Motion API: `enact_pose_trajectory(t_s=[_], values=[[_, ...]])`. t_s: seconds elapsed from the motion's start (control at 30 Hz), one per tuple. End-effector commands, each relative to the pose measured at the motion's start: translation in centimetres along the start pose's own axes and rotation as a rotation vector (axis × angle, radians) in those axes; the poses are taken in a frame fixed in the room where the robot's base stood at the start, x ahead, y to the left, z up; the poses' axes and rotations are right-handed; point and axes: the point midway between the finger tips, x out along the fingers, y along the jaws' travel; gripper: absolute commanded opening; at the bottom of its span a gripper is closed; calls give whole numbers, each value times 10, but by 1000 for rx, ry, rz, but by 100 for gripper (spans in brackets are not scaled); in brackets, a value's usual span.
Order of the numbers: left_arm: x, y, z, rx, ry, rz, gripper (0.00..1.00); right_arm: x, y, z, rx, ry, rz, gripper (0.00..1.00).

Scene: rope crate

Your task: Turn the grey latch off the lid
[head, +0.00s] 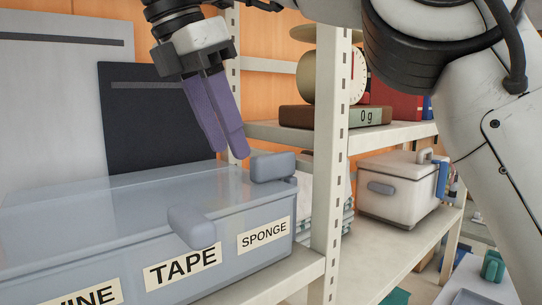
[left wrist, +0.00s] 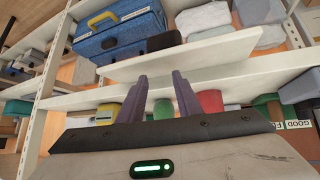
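A blue-grey crate (head: 225,275) with a glossy see-through lid (head: 110,205) stands at lower left in the head view. One grey latch (head: 273,167) sits at the lid's far right corner. Another grey latch (head: 198,228) lies at the lid's front edge, above the TAPE label. My right gripper (head: 230,152) hangs down from above, its purple fingers close together with nothing visible between them. Its tips are just left of the far right latch, apart from it in the picture. My left gripper (left wrist: 158,78) is open and empty in the left wrist view.
A shelf post (head: 331,150) stands right of the crate. A scale (head: 335,115) and a white cooler box (head: 400,187) occupy the shelves behind. Dark and grey panels (head: 155,115) stand behind the lid. A blue case (left wrist: 118,30) sits on a shelf in the left wrist view.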

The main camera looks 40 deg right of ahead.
Motion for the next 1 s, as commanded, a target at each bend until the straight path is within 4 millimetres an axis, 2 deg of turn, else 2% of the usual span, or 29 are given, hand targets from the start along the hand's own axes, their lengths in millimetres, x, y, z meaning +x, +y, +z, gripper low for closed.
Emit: enact_pose_trajectory(t_s=[0.03, 0.33, 0.63, 0.8, 1.0], values=[[0, 0, 1, 0, -1, 1, 31, 6, 0, 11, 0, 7, -1, 39], [0, 1, 0, 0, 0, 1, 31, 32, 0, 72, 1, 5, -2, 39], [1, 0, -5, 2, 9, 1, 31, 70, 0, 70, -4, 4, -5, 39], [2, 0, -8, 2, 14, 0, 31, 79, 0, 70, -2, 1, -1, 39], [2, 0, -8, 2, 14, 0, 31, 80, 0, 69, -1, 1, 0, 39]])
